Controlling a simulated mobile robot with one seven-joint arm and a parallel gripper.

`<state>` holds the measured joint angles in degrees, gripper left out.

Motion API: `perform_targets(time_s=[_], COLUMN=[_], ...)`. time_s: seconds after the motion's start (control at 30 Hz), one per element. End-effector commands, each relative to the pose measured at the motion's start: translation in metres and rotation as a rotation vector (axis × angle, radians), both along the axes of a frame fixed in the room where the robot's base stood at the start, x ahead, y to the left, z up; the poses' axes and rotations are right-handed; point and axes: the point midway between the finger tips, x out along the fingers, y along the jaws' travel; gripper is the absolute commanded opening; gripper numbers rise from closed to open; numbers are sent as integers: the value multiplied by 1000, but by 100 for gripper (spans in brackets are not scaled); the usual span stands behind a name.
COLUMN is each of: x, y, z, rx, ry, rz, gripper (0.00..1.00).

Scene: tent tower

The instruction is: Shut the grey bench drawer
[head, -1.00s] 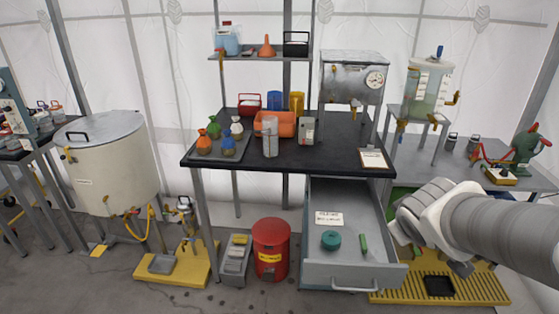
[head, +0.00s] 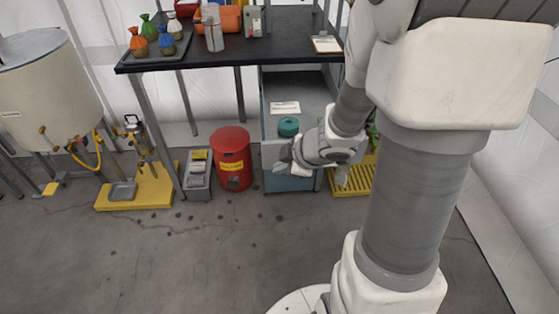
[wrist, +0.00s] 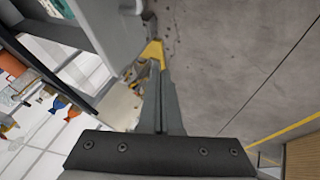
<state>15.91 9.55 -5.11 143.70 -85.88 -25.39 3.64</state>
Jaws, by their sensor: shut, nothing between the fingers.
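The grey bench drawer (head: 295,184) hangs open under the right end of the black-topped bench (head: 225,54). A white card (head: 285,107) and a round teal object (head: 288,127) lie inside it. My gripper (head: 283,157) is in front of the drawer front, overlapping it in the head view and hiding part of it. In the wrist view my gripper (wrist: 160,72) is shut and empty, its fingers together. A grey panel, seemingly the drawer front (wrist: 105,30), is close beside the fingers there. I cannot tell whether they touch.
A red bin (head: 232,160) and a grey box (head: 197,172) stand on the floor left of the drawer. A yellow grating (head: 350,180) lies to its right. A yellow platform (head: 140,192) is farther left. The floor in front is clear.

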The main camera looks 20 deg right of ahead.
Motion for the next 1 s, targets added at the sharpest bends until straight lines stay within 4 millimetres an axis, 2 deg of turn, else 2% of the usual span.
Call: perform_targets(time_s=[0.03,0.37,0.4,0.6,1.0], x=[5,36,44,66,72], y=[3,15,11,5,3], z=[-14,-56,-49,-48,-48], rx=[0,-1,-2,-2,-1], ry=[1,0,-1,-2,0], rz=[1,0,-2,0,-1], gripper=[0,0,0,0,0])
